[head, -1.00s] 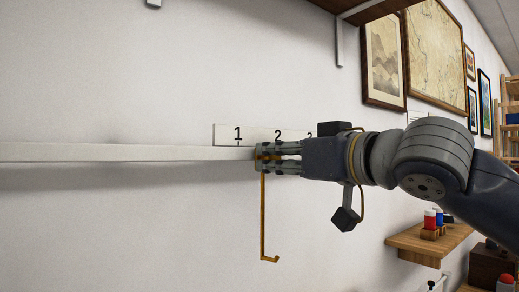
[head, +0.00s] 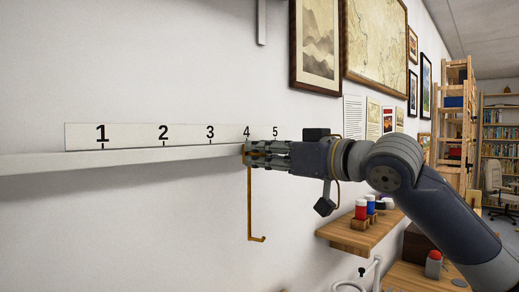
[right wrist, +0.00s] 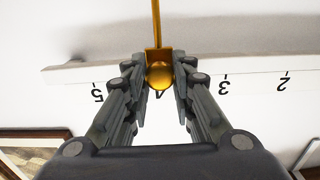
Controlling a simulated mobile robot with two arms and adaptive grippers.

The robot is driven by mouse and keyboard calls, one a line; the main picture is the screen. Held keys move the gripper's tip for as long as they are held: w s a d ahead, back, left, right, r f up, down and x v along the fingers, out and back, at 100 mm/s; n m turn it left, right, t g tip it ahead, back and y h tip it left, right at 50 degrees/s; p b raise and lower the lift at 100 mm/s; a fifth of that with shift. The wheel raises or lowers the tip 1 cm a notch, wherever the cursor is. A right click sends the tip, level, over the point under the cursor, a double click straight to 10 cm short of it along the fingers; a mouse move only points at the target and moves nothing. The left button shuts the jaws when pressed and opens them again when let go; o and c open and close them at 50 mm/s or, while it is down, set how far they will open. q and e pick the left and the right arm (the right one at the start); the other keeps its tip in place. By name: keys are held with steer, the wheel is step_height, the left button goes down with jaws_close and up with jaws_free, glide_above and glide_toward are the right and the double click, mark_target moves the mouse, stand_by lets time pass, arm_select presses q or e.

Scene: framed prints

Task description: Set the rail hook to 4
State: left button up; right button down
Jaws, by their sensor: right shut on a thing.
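The brass rail hook (head: 250,205) hangs from the white rail (head: 110,160), its long stem pointing down and its tip bent to the right. Its slider lies at the 4 mark of the number strip (head: 185,134), just under the 4 in the head view. My right gripper (head: 250,153) comes from the right and is shut on the slider. In the right wrist view the brass slider and round knob (right wrist: 159,76) sit between the fingertips, covering most of the 4, with 5 to the left and 3 to the right. My left gripper is out of view.
A wooden shelf (head: 350,235) with red and blue bottles is on the wall below my right forearm. Framed prints (head: 317,42) hang above. The rail is clear left of the hook; my gripper partly covers its right end.

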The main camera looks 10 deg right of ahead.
steer(key=shift+d+r, duration=0.2)
steer(key=shift+d, duration=0.05)
steer(key=c, duration=1.3)
jaws_free()
steer(key=shift+w, duration=0.1)
steer(key=shift+c, duration=0.2)
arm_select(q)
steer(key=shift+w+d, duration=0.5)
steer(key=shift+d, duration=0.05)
arm_select(e)
steer(key=v, duration=1.2)
steer(key=shift+f, duration=0.15)
